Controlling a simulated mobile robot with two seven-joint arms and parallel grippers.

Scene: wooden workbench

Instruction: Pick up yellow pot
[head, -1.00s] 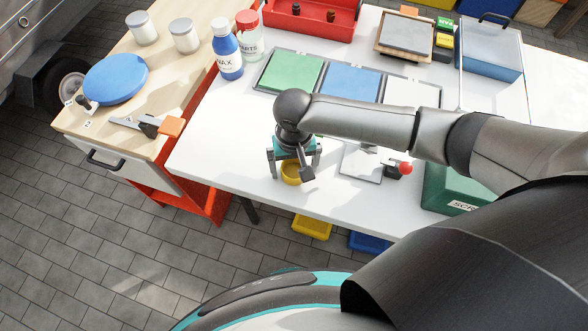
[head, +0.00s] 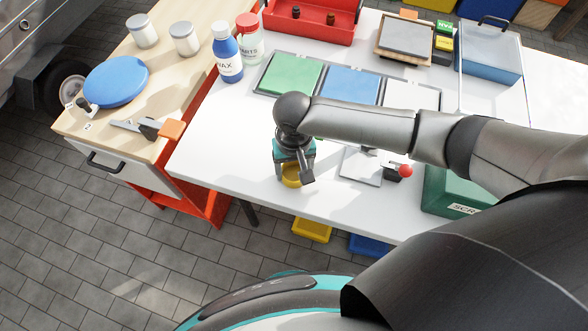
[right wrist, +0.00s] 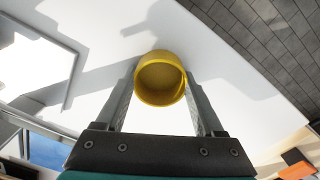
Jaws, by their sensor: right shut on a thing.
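The yellow pot (head: 291,179) is a small round open cup near the front edge of the white bench top. In the right wrist view the pot (right wrist: 160,78) shows its open mouth and looks empty. My right gripper (head: 293,178) reaches down over the pot, with one finger on each side of it. The same right gripper (right wrist: 160,90) is shut on the pot's sides in the wrist view. I cannot tell whether the pot's base is on the bench or just above it. My left gripper is not in view.
The white bench top (head: 230,160) is clear to the left of the pot. A grey plate (head: 361,166) and a red-knobbed device (head: 404,171) are to its right, with a green box (head: 455,190) beyond. Green (head: 292,74), blue (head: 351,86) and white panels lie behind.

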